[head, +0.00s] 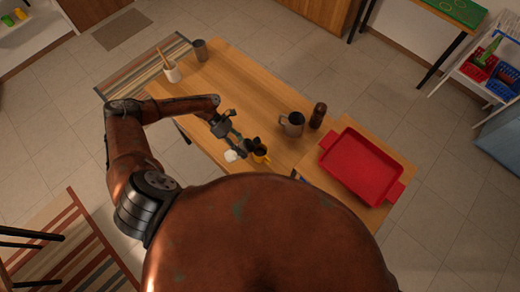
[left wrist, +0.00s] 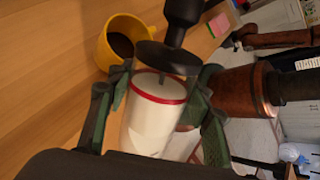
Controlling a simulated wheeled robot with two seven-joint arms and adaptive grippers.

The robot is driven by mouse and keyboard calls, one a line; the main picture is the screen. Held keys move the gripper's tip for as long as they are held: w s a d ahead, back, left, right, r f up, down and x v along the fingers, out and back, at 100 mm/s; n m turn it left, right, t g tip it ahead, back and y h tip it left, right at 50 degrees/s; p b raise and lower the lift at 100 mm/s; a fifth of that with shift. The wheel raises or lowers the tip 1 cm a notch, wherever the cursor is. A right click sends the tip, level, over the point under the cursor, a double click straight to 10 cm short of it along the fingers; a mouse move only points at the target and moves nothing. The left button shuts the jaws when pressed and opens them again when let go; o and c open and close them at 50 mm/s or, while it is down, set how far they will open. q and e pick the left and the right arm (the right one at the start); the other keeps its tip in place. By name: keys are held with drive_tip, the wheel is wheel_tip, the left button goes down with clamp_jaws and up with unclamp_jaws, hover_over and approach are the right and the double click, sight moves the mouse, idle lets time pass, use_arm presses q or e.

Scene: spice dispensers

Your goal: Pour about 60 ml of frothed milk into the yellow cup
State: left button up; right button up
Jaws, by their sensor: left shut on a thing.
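My left gripper (left wrist: 166,92) is shut on a white cylindrical container with a red rim (left wrist: 152,125), which I take to be the frothed-milk vessel. It is tilted in the left wrist view. The yellow cup (left wrist: 122,42) stands on the table just beyond, holding a dark liquid. In the head view, my left gripper (head: 238,146) is beside the yellow cup (head: 261,158), near the table's front edge. My right gripper is not in view.
A metal mug (head: 292,124) and a dark brown bottle (head: 318,115) stand right of the cup. A red tray (head: 360,168) lies farther right. A white utensil holder (head: 171,72) and a grey tumbler (head: 199,50) stand at the far left end. The table's middle is clear.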

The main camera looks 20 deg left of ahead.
use_arm(q)
drive_tip(key=shift+w+d, duration=0.1)
drive_tip(key=shift+r, duration=0.15)
idle(0.3)
drive_tip(key=shift+p, duration=0.35)
drive_tip(key=shift+y+p, duration=0.3)
idle(0.5)
drive_tip(key=shift+p, duration=0.3)
drive_tip(key=shift+f+n+g, duration=0.2)
drive_tip(key=shift+n+g, duration=0.1)
